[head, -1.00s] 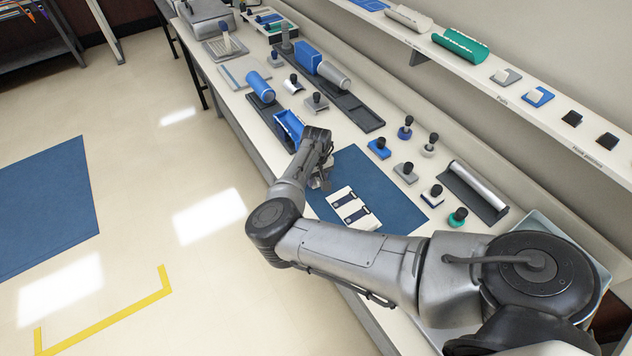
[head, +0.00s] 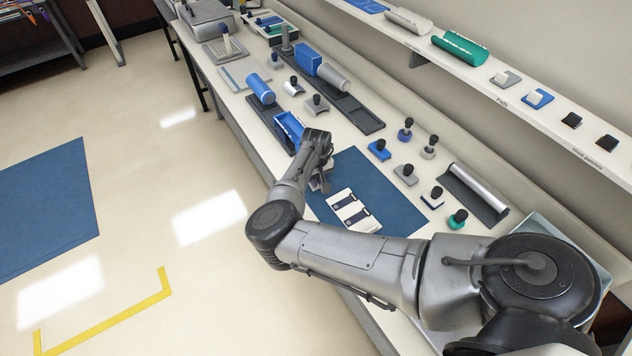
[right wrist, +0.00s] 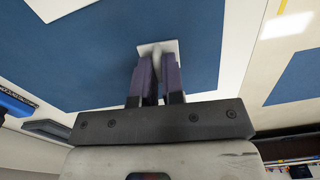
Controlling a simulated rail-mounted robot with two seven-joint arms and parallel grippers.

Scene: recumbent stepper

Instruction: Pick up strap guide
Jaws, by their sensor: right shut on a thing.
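My right gripper (head: 324,184) is low over the near left part of the blue mat (head: 376,180). In the right wrist view its two dark fingers (right wrist: 158,72) are shut on a small pale piece with a light plate (right wrist: 168,46), which I take to be the strap guide. The fingers hide most of the piece. The plate shows against the blue mat, and I cannot tell whether it touches it. In the head view the hand mostly hides the piece. My left gripper is not in view.
A white card with two dark strap shapes (head: 354,212) lies on the mat, just right of the gripper. A blue open bin (head: 288,128) stands close beyond the hand. Several knobbed blocks, such as a grey one (head: 405,174), stand right of the mat.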

